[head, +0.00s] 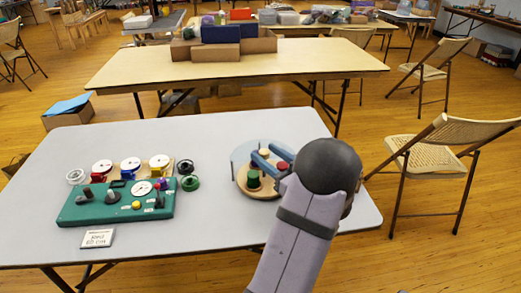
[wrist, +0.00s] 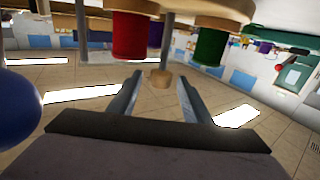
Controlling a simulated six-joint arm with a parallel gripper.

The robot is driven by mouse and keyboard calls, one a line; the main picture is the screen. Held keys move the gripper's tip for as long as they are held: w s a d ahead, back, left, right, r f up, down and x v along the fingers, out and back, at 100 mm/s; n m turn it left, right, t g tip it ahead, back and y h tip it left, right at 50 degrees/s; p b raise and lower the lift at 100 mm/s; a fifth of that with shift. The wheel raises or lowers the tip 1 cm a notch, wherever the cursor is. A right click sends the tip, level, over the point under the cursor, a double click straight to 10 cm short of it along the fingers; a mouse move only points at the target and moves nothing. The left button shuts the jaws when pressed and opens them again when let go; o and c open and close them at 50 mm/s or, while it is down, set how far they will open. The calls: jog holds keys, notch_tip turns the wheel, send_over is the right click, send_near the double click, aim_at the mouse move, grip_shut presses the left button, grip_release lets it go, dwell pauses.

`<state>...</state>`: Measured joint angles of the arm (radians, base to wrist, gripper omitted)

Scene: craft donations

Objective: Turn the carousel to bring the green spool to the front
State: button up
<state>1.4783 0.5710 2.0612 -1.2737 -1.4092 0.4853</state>
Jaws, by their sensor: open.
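The carousel (head: 243,187) is a round wooden tray at the right of the grey table. The green spool (head: 253,179) stands at its near, left part in the head view; it also shows at the upper right of the wrist view (wrist: 210,47). A red spool (head: 283,166) stands farther right, partly hidden by my arm. In the wrist view, which looks upside down, a pale wooden knob (wrist: 160,78) on a post lies between or just beyond my open fingers (wrist: 160,75). I cannot tell whether they touch it.
A green board (head: 115,205) with knobs stands on the left of the table, with several thread reels (head: 131,166) behind it. Loose dark and green reels (head: 190,183) lie beside it. A small card (head: 98,238) lies in front. The table between board and carousel is clear.

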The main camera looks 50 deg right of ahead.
jog(key=shift+v, duration=0.85)
jog(key=shift+c, duration=0.4)
